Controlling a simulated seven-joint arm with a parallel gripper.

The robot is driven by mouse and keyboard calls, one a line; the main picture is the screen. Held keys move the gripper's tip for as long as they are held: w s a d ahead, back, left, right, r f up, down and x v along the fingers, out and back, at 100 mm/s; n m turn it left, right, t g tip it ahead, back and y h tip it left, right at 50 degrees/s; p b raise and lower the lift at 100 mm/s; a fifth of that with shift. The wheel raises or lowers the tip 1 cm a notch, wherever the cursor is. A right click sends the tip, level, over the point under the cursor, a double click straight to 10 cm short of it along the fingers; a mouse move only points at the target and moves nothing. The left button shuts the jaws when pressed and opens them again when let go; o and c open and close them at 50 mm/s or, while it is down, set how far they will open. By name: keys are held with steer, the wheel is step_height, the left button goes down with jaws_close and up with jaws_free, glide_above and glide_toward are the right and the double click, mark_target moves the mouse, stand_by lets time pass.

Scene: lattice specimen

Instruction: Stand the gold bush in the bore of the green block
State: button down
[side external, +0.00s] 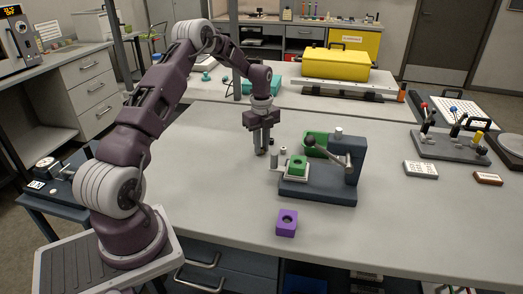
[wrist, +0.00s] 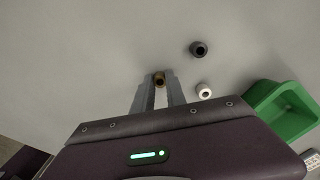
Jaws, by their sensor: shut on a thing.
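My gripper (side external: 262,150) points down, low over the table, left of the grey fixture. In the wrist view its fingertips (wrist: 158,82) are shut on the gold bush (wrist: 159,77), whose dark hole faces the camera. I cannot tell whether the bush touches the table. The side view does not show the bush clearly. The green block (side external: 297,166) sits on the fixture's base (side external: 318,191), right of my gripper, with a dark round bore in its top. The bore looks empty. The green block is out of the wrist view.
A dark bush (wrist: 198,48) and a white bush (wrist: 204,90) stand close right of my fingers. A green bin (wrist: 281,109) lies further right. The fixture has a tall post and lever (side external: 345,158) beside the block. A purple block (side external: 287,222) stands in front; the table's left front is clear.

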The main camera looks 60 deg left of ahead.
step_height(320, 180, up, 10)
steer(key=f, duration=0.1)
step_height(320, 180, up, 3)
steer(key=m, duration=0.6)
glide_above(298, 164)
steer(key=shift+f, duration=2.05)
steer(key=shift+f, duration=0.65)
steer(key=c, duration=0.8)
jaws_free()
